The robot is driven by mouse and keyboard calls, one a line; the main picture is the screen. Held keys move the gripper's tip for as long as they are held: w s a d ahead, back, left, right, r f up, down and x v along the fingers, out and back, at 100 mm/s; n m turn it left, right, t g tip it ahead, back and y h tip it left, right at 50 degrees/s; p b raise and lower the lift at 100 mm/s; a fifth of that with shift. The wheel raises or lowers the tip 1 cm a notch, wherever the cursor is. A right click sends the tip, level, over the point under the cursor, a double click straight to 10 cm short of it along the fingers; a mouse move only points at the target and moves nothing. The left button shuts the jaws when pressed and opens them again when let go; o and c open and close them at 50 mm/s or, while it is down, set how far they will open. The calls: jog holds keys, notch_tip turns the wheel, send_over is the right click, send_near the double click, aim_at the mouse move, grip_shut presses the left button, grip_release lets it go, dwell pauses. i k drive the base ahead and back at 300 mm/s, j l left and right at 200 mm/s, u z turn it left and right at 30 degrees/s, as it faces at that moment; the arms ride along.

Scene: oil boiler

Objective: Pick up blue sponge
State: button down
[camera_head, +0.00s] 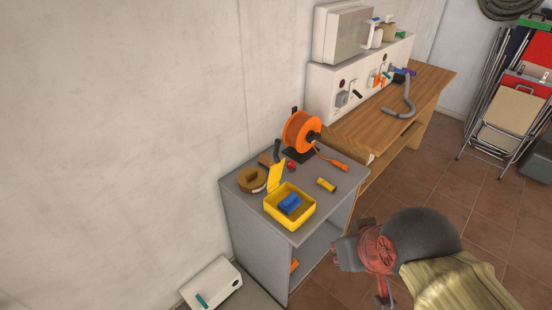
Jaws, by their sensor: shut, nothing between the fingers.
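A blue block that looks like the blue sponge (290,202) lies inside an open yellow box (302,222) on the grey cabinet's top. The box's yellow lid (276,176) stands raised at its back left. The near walls of the box hide the lower part of the blue block.
On the grey cabinet (255,226) are a brown tape roll (251,180), an orange cable reel (301,132) and a yellow-and-black cylinder (326,185). A wooden bench (428,95) stands behind.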

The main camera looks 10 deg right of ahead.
aim_at(289, 205)
jog(key=i+j+u, duration=0.15)
jog(key=u, duration=0.2)
jog(key=i+j+u, duration=0.1)
jog(key=u, duration=0.25)
jog(key=i+u, duration=0.35)
jog(key=k, duration=0.1)
